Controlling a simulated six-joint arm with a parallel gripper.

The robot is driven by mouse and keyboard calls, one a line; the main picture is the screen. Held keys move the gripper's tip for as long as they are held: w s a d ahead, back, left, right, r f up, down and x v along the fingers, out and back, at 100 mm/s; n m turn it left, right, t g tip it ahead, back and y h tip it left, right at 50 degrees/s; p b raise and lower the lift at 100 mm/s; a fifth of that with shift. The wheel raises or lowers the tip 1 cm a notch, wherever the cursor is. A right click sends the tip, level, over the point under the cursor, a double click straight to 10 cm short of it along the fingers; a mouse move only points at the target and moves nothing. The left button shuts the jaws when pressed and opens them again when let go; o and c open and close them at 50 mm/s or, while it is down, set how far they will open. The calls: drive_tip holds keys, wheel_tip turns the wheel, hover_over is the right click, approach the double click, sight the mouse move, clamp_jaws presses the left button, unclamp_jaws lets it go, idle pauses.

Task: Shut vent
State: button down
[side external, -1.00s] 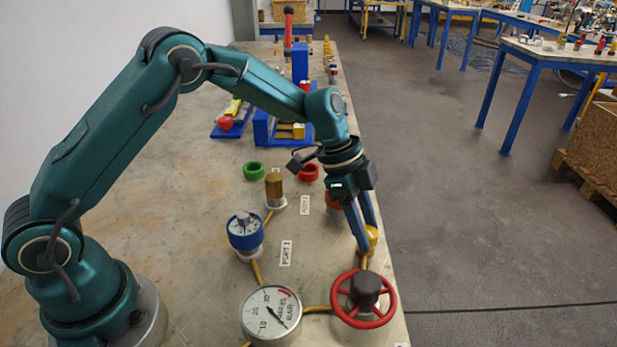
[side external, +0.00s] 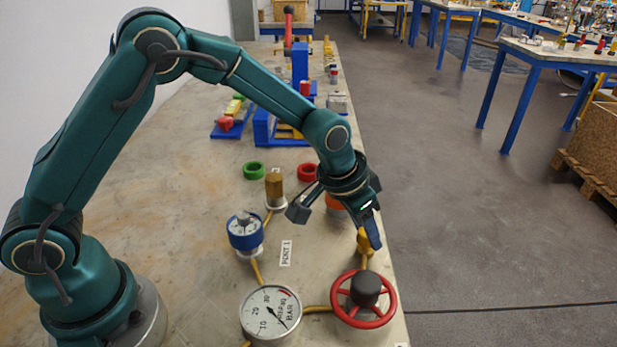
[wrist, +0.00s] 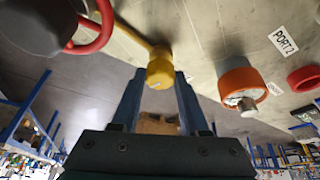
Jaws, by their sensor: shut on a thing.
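A small yellow knob (side external: 362,244) sits on a yellow pipe near the table's right edge, between the red handwheel and the orange fitting. In the wrist view the yellow knob (wrist: 160,68) is between the tips of my two blue fingers. My gripper (side external: 370,240) is shut on the knob, reaching it from above and tilted in the side view. It also shows in the wrist view (wrist: 158,80). The near finger hides part of the knob in the side view. No label marks which fitting is the vent.
A red handwheel (side external: 363,299) stands close in front of the knob. An orange fitting (wrist: 243,82) stands behind it. A pressure gauge (side external: 270,314), a blue dial valve (side external: 245,232) and a brass fitting (side external: 274,187) are to the left.

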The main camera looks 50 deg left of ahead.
drive_tip(key=shift+n+y, duration=0.7)
drive_tip(key=shift+n, duration=1)
drive_tip(key=shift+c, duration=2.1)
unclamp_jaws()
drive_tip(key=shift+d, duration=0.1)
drive_tip(key=shift+v, duration=2.6)
